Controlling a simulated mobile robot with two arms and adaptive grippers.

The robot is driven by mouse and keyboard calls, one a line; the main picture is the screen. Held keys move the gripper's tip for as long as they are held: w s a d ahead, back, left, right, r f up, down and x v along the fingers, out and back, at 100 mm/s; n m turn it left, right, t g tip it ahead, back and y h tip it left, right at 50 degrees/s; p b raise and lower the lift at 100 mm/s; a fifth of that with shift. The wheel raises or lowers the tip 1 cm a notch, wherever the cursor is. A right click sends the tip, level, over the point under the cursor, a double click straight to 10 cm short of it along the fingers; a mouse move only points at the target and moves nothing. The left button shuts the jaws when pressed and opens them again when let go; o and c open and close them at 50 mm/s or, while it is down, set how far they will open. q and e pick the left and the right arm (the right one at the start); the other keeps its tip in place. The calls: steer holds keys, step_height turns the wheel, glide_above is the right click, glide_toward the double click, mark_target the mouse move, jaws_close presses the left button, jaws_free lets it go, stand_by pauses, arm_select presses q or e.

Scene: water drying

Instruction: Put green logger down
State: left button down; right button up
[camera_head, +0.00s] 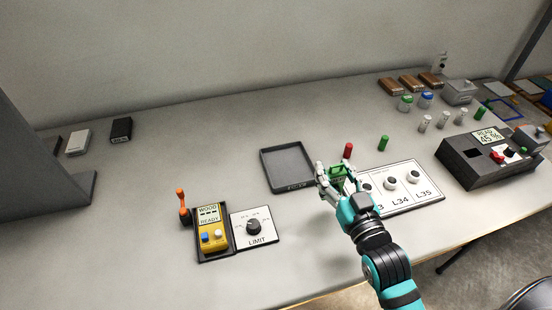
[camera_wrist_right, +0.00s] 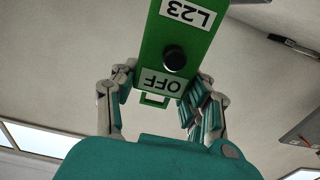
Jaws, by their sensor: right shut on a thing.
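The green logger (camera_head: 338,184) is held in my right gripper (camera_head: 334,178) at the left end of a white panel. In the right wrist view the logger (camera_wrist_right: 193,45) shows a black knob, an OFF label and an L23 label. The fingers of my right gripper (camera_wrist_right: 160,92) are shut on its two sides. In the head view the hand hides most of the logger, so I cannot tell whether it touches anything below. The white panel (camera_head: 430,193) has round fittings labelled L34 and L35; its left label is partly hidden. My left gripper is not in view.
An empty dark tray (camera_head: 287,166) lies left of the hand. A red cylinder (camera_head: 348,150) and a green cylinder (camera_head: 383,143) stand behind the panel. A yellow meter (camera_head: 212,228) and LIMIT dial plate (camera_head: 254,228) are at front left. A dark readout box (camera_head: 470,165) is right.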

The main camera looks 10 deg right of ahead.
steer(key=shift+w+a+f, duration=0.8)
steer(key=shift+w+a, duration=0.15)
steer(key=shift+w, duration=1.15)
steer(key=shift+w+a+f, duration=0.8)
steer(key=shift+w+a, duration=0.15)
steer(key=shift+w, duration=1.2)
steer(key=shift+w+a+f, duration=0.8)
steer(key=shift+w+a, duration=0.15)
steer(key=shift+w, duration=1.15)
